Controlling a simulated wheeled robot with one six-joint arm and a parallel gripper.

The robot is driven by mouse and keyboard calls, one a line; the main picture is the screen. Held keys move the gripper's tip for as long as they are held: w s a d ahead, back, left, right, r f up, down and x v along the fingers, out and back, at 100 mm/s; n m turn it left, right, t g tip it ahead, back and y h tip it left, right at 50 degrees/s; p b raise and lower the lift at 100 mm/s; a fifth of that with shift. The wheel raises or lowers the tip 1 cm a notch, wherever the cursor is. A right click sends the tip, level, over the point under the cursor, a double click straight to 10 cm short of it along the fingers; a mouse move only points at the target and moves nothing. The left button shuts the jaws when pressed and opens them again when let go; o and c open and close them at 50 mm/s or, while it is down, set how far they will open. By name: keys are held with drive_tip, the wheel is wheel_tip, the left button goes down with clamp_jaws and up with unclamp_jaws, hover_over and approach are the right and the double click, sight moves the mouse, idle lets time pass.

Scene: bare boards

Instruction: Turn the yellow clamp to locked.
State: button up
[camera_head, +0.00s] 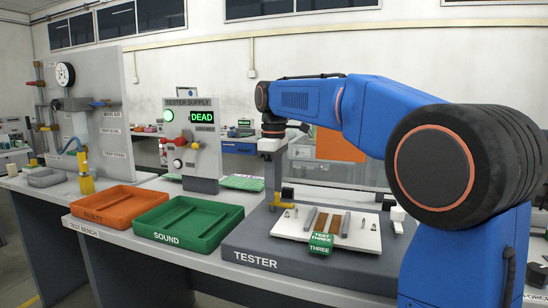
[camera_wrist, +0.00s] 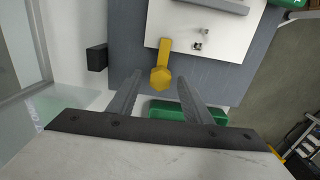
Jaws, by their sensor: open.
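The yellow clamp (camera_wrist: 162,70) shows in the wrist view as a short bar with a rounded, faceted end. The bar reaches from the edge of the white plate (camera_wrist: 225,35) onto the grey base. In the head view a small yellow part (camera_head: 277,200) stands at the left rear of the tester (camera_head: 245,246). My gripper (camera_wrist: 159,76) is open and empty. Its two fingertips lie on either side of the clamp's rounded end in the picture. I cannot tell the height gap, and no contact shows. In the head view the fingers are hard to make out.
The green SOUND tray (camera_head: 205,238) and orange FAULTY tray (camera_head: 108,208) stand left of the tester. The tester supply (camera_head: 190,140) behind them reads DEAD. A black block (camera_wrist: 97,57) sits left of the clamp in the wrist view.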

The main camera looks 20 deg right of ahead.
wheel_tip(320, 180, up, 16)
idle(0.5)
